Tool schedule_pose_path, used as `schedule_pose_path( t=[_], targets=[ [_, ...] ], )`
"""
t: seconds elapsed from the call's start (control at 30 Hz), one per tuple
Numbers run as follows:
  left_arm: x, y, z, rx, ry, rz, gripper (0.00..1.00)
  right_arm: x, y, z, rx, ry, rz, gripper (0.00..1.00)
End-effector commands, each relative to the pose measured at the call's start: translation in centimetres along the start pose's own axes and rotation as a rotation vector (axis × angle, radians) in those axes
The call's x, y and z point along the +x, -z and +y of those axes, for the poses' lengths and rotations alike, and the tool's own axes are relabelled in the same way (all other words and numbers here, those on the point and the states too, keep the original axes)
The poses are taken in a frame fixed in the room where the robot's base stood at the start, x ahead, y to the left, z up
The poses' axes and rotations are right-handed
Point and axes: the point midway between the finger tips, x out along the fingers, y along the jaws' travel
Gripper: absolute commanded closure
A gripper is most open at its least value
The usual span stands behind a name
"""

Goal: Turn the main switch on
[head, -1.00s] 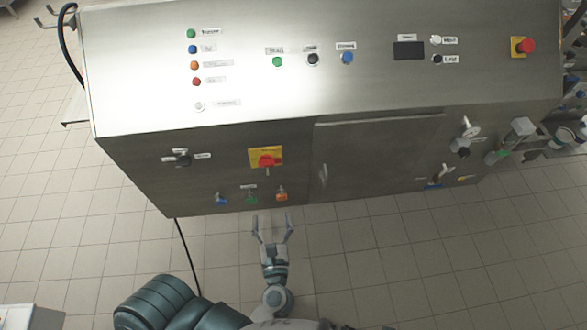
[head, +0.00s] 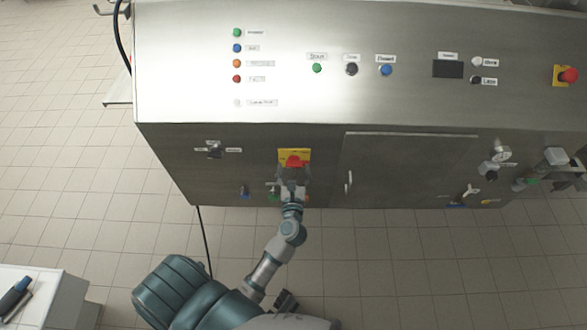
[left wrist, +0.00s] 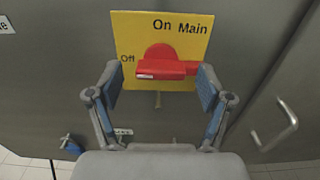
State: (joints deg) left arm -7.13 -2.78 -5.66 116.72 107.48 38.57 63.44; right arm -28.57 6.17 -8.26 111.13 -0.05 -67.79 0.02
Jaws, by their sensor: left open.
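The main switch is a red rotary handle (head: 294,161) on a yellow plate (head: 283,153) on the cabinet's front. In the left wrist view the red handle (left wrist: 162,66) lies roughly level, with a pale mark at its left end. The yellow plate (left wrist: 190,45) reads "Off" at the left, "On" at the top and "Main". My left gripper (head: 292,181) is in front of the switch. Its fingers (left wrist: 158,84) are open, one on each side of the handle. The right finger looks close to the handle's right end; I cannot tell whether they touch.
A selector knob (head: 215,151) is left of the switch. Small coloured knobs sit below, partly hidden by my gripper; a blue one (head: 244,192) shows. A cabinet door with a handle (head: 349,183) is to the right. A white table (head: 62,290) stands at lower left.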

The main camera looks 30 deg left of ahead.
Motion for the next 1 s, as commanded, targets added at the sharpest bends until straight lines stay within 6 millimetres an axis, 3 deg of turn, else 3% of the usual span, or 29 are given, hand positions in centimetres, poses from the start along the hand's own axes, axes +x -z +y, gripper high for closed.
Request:
schedule_pose_path(
  t=[0.3, 0.5, 0.53, 0.6, 0.93, 1.0],
  targets=[
    [0.3, 0.0, 0.0, 0.001, 0.000, 0.000, 0.23, 0.1, 0.0, 0.0, 0.000, 0.000, 0.001, 0.29],
    [0.3, 0.0, 0.0, 0.001, -0.001, -0.001, 0.73, 0.1, 0.1, 0.0, 0.000, 0.000, 0.001, 0.29],
    [0.3, 0.0, 0.0, 0.001, -0.001, -0.001, 0.77, 0.1, 0.1, 0.0, 0.000, 0.000, 0.001, 0.29],
    [0.3, -0.1, 0.0, 0.001, -0.001, -0.001, 0.81, 0.1, 0.1, 0.0, 0.000, 0.000, 0.001, 0.29],
    [0.4, -0.3, 0.0, 0.015, 0.000, -0.004, 0.81, -0.1, 0.2, 0.0, 0.000, 0.000, 0.007, 0.29],
    [0.4, -0.3, 0.0, 0.033, 0.000, -0.004, 0.81, 1.0, -0.7, 0.1, -0.001, -0.002, -0.011, 0.29]
  ],
)
